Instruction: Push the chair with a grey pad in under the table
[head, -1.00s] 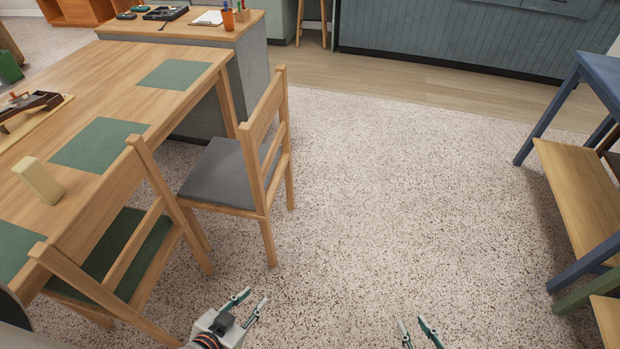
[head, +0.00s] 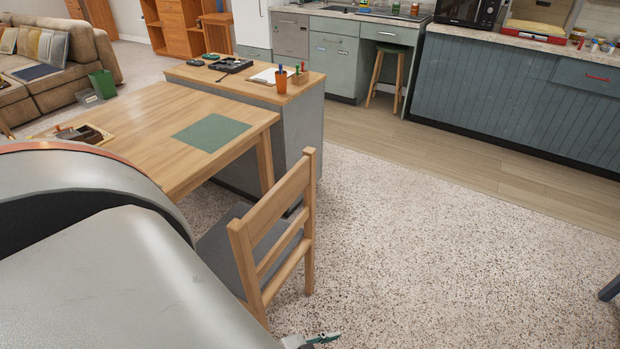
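The wooden chair with a grey pad (head: 221,247) stands at the right side of the wooden table (head: 150,112), its backrest facing right and its seat partly toward the table edge. My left arm covers the lower left of the view and hides part of the chair's seat and the near part of the table. The tip of my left gripper (head: 322,339) shows at the bottom edge, just below the chair's near back leg; I cannot tell its opening. My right gripper is out of view.
A grey cabinet (head: 305,137) with a wooden top holding an orange pen cup (head: 281,83) and a clipboard stands beyond the table. Speckled carpet (head: 440,250) right of the chair is clear. Blue-grey counters (head: 500,90) line the back.

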